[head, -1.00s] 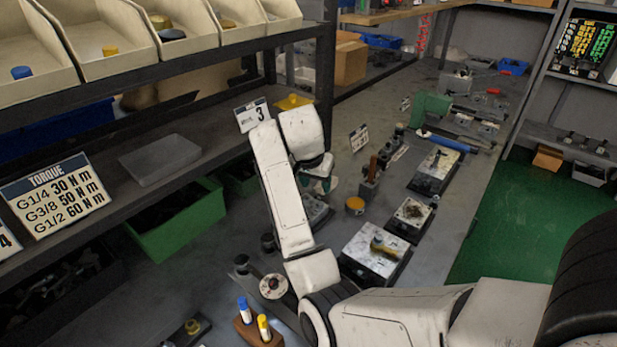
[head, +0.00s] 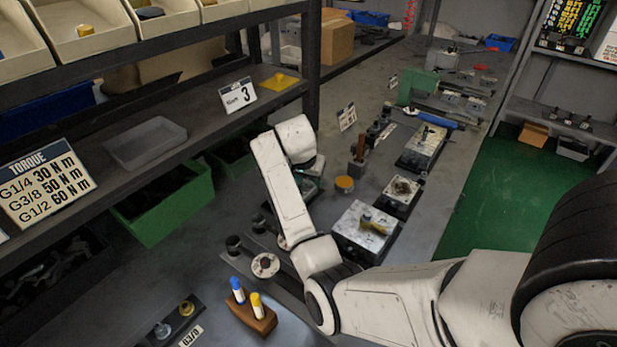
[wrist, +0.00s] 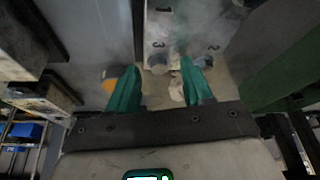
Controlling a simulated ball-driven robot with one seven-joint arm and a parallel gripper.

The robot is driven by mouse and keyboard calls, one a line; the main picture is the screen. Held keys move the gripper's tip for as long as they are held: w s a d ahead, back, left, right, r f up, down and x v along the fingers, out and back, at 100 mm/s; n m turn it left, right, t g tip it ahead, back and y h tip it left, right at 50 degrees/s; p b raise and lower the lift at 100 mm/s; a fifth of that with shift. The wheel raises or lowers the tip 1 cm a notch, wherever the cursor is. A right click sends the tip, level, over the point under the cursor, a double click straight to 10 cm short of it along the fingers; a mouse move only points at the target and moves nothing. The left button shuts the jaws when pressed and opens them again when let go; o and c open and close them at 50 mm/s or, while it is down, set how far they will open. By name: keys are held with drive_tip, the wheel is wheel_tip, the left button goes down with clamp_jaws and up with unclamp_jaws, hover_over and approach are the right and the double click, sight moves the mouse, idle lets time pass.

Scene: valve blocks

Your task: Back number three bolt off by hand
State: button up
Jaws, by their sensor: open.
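In the wrist view, a pale valve block (wrist: 165,22) carries small printed numbers; I read 1, 2 and 3, the last least clearly. The fingers reach toward the numbered edge of the block; contact cannot be told. In the head view my gripper (head: 309,180) is low over the bench, mostly hidden by my arm, which also hides the block there.
A yellow-orange round tin (head: 344,184) stands right of my gripper. A metal block with a brass fitting (head: 365,228) is nearer. A wooden holder (head: 250,318) with blue and yellow markers is in front. A shelf with a 3 card (head: 238,95) and torque sign (head: 45,190) is left.

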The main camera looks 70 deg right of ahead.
clamp_jaws()
idle(0.3)
drive_tip(key=n, duration=0.2)
drive_tip(key=n+t, duration=0.1)
drive_tip(key=n, duration=0.1)
drive_tip(key=shift+s+f+t+y, duration=0.1)
drive_tip(key=shift+s+t+y, duration=0.1)
drive_tip(key=shift+t+y, duration=0.1)
drive_tip(key=n, duration=0.2)
drive_tip(key=n+t+y, duration=0.1)
drive_tip(key=n, duration=0.2)
drive_tip(key=shift+s+d+n+t, duration=0.1)
drive_tip(key=shift+s+n+t, duration=0.05)
drive_tip(key=shift+n+t, duration=0.15)
drive_tip(key=n+y, duration=0.1)
drive_tip(key=n, duration=0.2)
drive_tip(key=n+t+y, duration=0.1)
drive_tip(key=n, duration=0.2)
drive_tip(key=shift+s+d, duration=0.1)
drive_tip(key=shift+d, duration=0.1)
drive_tip(key=n+y, duration=0.1)
drive_tip(key=n, duration=0.2)
drive_tip(key=n+y, duration=0.1)
drive_tip(key=n, duration=0.2)
drive_tip(key=shift+d+y, duration=0.1)
drive_tip(key=shift+y, duration=0.3)
